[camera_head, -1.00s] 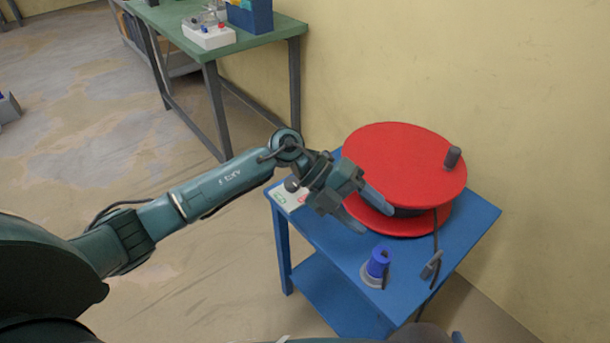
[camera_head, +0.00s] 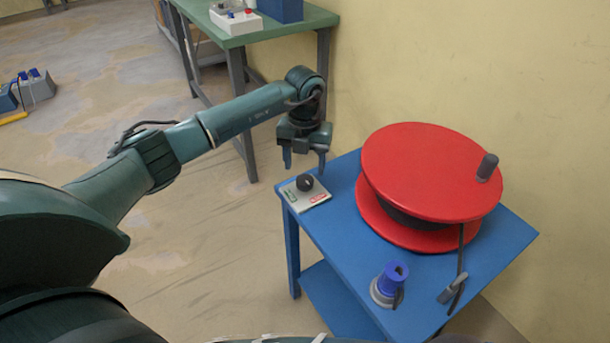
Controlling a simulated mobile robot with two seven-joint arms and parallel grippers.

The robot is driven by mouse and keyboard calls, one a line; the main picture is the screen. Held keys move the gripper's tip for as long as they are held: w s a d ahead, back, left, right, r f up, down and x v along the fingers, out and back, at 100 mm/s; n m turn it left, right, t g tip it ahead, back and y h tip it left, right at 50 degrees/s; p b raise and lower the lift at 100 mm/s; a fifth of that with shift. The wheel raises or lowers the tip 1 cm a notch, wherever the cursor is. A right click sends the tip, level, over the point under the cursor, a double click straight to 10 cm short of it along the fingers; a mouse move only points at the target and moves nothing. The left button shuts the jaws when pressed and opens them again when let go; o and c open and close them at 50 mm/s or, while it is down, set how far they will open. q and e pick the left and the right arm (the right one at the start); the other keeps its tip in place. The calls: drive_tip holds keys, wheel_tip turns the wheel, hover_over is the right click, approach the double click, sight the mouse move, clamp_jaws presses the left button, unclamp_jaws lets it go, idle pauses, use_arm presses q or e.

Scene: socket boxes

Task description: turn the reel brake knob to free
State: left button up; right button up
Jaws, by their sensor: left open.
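The reel brake knob (camera_head: 305,182) is a small black knob on a light grey plate (camera_head: 312,199) with a green mark and a red mark. The plate lies at the left corner of the blue table (camera_head: 350,230). The red cable reel (camera_head: 425,170) stands on the same table, to the right of the knob. My left gripper (camera_head: 304,168) points down with its two fingers apart. It is empty and appears just above and behind the knob; I cannot tell the exact gap. My right gripper is not in view.
A blue socket piece (camera_head: 391,277) stands on a round base at the table's front. A green workbench (camera_head: 250,30) with a white box stands behind. Blue and grey boxes (camera_head: 32,88) sit on the floor at left.

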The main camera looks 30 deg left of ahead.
sight(305, 179)
use_arm(q)
drive_tip(key=shift+f, duration=2.15)
drive_tip(key=c, duration=1)
